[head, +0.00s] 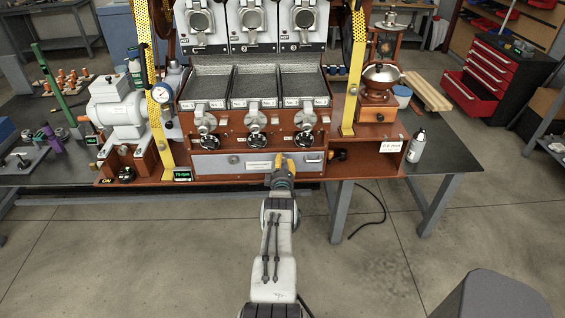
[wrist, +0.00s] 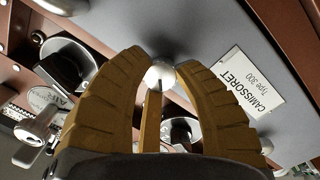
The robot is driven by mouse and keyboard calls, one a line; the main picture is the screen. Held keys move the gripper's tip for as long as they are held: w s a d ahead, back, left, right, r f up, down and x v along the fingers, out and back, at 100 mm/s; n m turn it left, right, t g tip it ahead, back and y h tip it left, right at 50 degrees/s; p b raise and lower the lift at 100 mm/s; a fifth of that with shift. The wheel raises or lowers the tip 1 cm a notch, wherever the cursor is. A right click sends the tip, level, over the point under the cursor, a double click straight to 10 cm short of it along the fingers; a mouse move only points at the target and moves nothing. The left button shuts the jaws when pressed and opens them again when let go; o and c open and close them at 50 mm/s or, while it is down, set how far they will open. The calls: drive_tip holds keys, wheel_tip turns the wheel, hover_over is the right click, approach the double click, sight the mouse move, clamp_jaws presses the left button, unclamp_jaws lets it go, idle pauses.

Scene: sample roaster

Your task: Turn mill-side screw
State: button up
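The mill-side screw (wrist: 160,74) is a silver, rounded head on the grey front panel (head: 215,163) of the roaster. My gripper (head: 284,160) reaches that panel right of its white label. In the wrist view my yellow-brown fingers (wrist: 161,69) close in on the screw head from both sides, and their tips appear to touch it. In the head view my gripper hides this screw. A second screw (head: 233,159) shows at the panel's left. The mill (head: 378,92), with a metal bowl on top, stands at the right on the wooden frame.
Valve handles (head: 255,142) stick out just above the panel. Yellow uprights (head: 352,70) flank the roaster. A bottle (head: 416,146) stands at the right. The floor in front is mostly clear.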

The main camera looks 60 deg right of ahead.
clamp_jaws()
drive_tip(key=m+b, duration=0.1)
drive_tip(key=b, duration=0.5)
drive_tip(key=shift+f, duration=0.25)
drive_tip(key=m+b, duration=0.2)
drive_tip(key=b, duration=0.6)
drive_tip(key=shift+r, duration=0.1)
drive_tip(key=shift+r+m+b, duration=0.1)
drive_tip(key=shift+m+b, duration=0.3)
drive_tip(key=shift+b, duration=0.65)
drive_tip(key=m+b, duration=0.1)
drive_tip(key=b, duration=0.2)
drive_tip(key=m+b, duration=0.2)
drive_tip(key=b, duration=0.7)
drive_tip(key=shift+w+b, duration=0.1)
drive_tip(key=shift+b, duration=0.25)
drive_tip(key=m+b, duration=0.1)
drive_tip(key=b, duration=0.5)
drive_tip(key=shift+r+m, duration=0.15)
drive_tip(key=shift+m, duration=0.15)
drive_tip(key=shift+w+a+r+m+b, duration=0.1)
drive_tip(key=shift+r+m+b, duration=0.2)
drive_tip(key=shift+b, duration=0.6)
